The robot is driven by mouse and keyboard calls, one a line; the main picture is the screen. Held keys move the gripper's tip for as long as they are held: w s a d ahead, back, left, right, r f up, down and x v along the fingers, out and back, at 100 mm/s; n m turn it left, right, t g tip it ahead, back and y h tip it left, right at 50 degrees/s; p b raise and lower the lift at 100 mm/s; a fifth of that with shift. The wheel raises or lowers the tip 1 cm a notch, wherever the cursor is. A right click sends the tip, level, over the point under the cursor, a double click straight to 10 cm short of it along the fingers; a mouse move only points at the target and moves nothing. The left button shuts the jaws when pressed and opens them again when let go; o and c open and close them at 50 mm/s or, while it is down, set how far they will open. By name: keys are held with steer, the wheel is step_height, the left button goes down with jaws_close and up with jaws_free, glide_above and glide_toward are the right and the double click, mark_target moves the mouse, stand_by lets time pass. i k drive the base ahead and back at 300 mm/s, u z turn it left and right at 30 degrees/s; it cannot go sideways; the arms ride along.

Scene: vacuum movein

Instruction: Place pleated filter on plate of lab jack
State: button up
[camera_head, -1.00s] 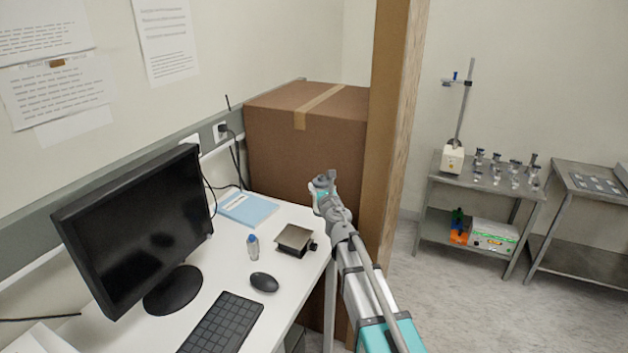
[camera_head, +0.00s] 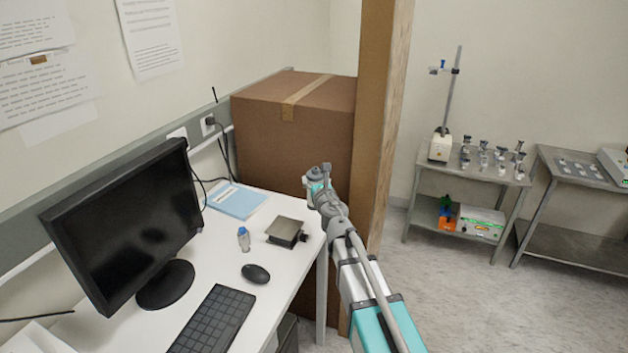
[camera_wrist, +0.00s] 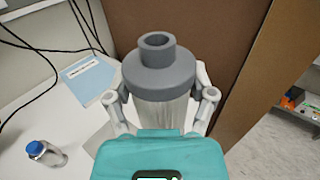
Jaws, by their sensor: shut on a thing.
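My gripper (camera_wrist: 161,103) is shut on the pleated filter (camera_wrist: 160,78) in the wrist view. The filter has a grey cap with a round collar on top and a pale pleated body, and it is held upright between the fingers. In the head view my gripper (camera_head: 318,178) is at the right edge of the desk, in front of the cardboard box, and the filter is hard to make out there. The lab jack (camera_head: 286,231) stands on the desk to the left of and below my gripper in the picture. Its flat metal plate (camera_head: 286,226) is bare.
A blue-capped bottle (camera_head: 244,240), a mouse (camera_head: 256,273), a keyboard (camera_head: 212,319), a monitor (camera_head: 122,230) and a blue notebook (camera_head: 236,200) are on the desk (camera_head: 222,262). A large cardboard box (camera_head: 290,140) and a tall cardboard panel (camera_head: 374,120) stand behind my gripper.

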mark_target(285, 226)
steer(key=k, duration=1.35)
steer(key=u, duration=0.25)
steer(key=i, duration=0.9)
steer(key=z, duration=0.2)
